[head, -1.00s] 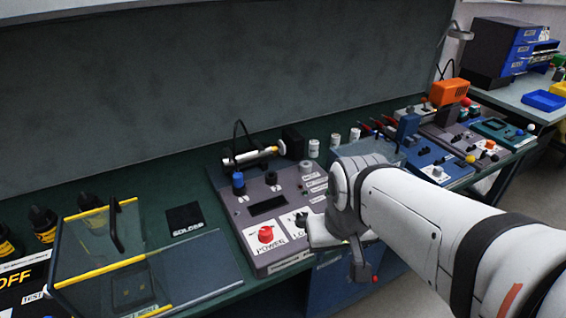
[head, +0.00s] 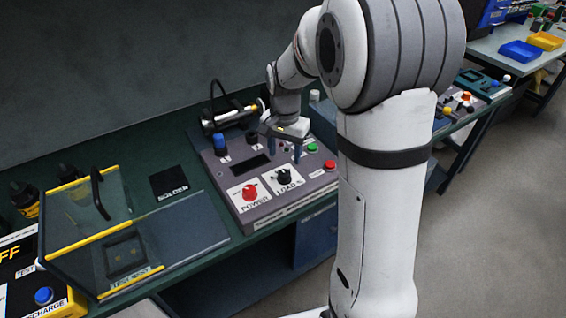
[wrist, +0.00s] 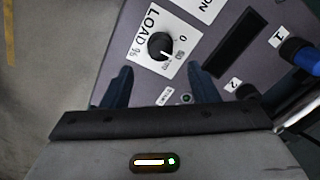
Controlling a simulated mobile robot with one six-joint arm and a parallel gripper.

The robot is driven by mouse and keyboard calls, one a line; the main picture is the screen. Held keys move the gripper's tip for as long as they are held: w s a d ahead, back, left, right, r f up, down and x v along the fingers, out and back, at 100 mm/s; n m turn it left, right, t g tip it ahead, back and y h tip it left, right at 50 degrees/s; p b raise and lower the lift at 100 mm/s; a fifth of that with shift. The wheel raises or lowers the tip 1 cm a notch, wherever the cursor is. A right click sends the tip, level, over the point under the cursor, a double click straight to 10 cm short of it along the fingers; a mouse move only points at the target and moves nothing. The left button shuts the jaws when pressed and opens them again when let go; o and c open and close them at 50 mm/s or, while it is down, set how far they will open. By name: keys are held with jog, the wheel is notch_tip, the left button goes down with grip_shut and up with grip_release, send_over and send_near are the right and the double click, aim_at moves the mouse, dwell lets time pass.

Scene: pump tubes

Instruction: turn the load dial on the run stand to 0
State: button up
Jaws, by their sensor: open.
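The run stand (head: 225,176) is a grey box with a sloped panel on the green bench. Its black load dial (head: 284,177) sits on a white "LOAD %" plate, right of the red power knob (head: 250,192). In the wrist view the load dial (wrist: 160,46) shows a pale pointer mark towards the lower right, on the side of the larger numbers and away from the 0; the exact reading is too small to tell. My gripper (head: 283,154) is open and empty above the panel, just behind the dial. In the wrist view its fingertips (wrist: 160,70) are apart from the dial.
A blue knob (head: 220,143), dark display (head: 250,163), green button (head: 312,148) and red button (head: 330,165) share the panel. A clear-lidded box (head: 75,262) and a solder mat (head: 169,183) lie left. Open floor is in front.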

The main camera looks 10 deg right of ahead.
aim_at(284, 172)
notch_tip(284, 172, down, 8)
jog(key=shift+r, duration=0.1)
jog(key=shift+c, duration=0.2)
jog(key=c, duration=0.9)
jog(key=shift+c, duration=0.2)
jog(key=shift+n, duration=0.3)
jog(key=n+b, duration=0.1)
jog(key=n, duration=0.3)
jog(key=shift+w, duration=0.1)
jog(key=shift+n, duration=2.2)
